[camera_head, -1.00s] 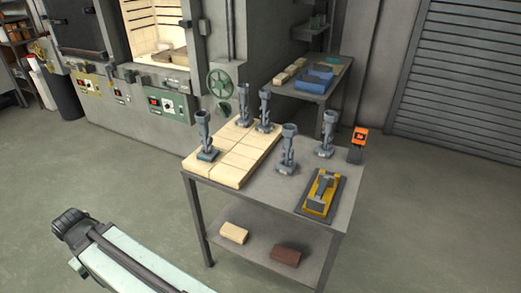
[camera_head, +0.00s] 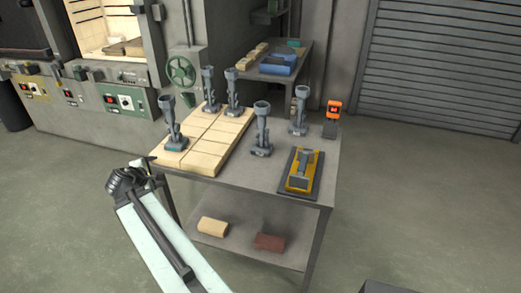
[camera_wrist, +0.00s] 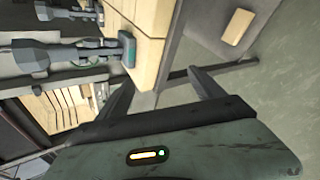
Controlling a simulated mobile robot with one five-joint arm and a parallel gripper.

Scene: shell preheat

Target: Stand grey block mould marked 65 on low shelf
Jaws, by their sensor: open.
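Several tall grey moulds stand upright on the steel table. One is at the front left (camera_head: 171,128) on pale bricks, two are behind it (camera_head: 209,90) (camera_head: 232,95), one is mid-table (camera_head: 262,132) and one is at the back right (camera_head: 299,115). Their marks are too small to read, so I cannot tell which is 65. The low shelf (camera_head: 235,248) is under the tabletop. My gripper (camera_head: 147,162) is open and empty, just off the table's front left corner.
A cream brick (camera_head: 213,226) and a red-brown brick (camera_head: 269,242) lie on the low shelf, with bare room around them. A yellow fixture (camera_head: 297,184) on a dark plate and an orange device (camera_head: 334,107) occupy the table's right side. A furnace stands behind left.

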